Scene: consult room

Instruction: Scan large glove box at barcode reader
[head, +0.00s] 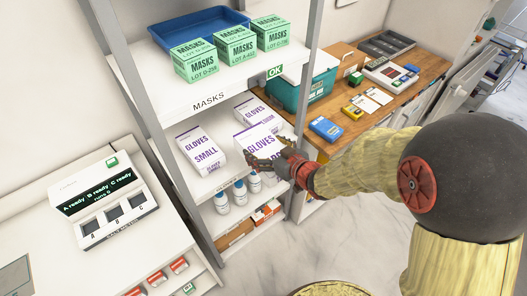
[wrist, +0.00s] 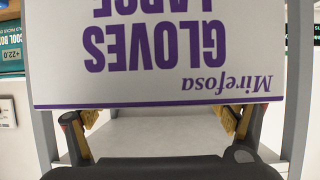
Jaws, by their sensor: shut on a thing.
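The large glove box (head: 243,136) is white with purple lettering and stands at the front of the middle shelf in the head view. It fills the top of the wrist view (wrist: 160,55), its "GLOVES LARGE" label upside down. My gripper (head: 262,152) is shut on the large glove box, with a finger at each side in the wrist view. Part of the box's front is hidden behind my gripper in the head view. I cannot tell whether the box touches the shelf. I cannot make out a barcode reader for certain.
A small glove box (head: 201,150) stands left of the large one, and another box (head: 257,112) stands behind. Green mask boxes (head: 194,61) sit above and white bottles (head: 222,202) below. Shelf posts (head: 300,90) flank the bay. A three-slot device (head: 103,202) is at left.

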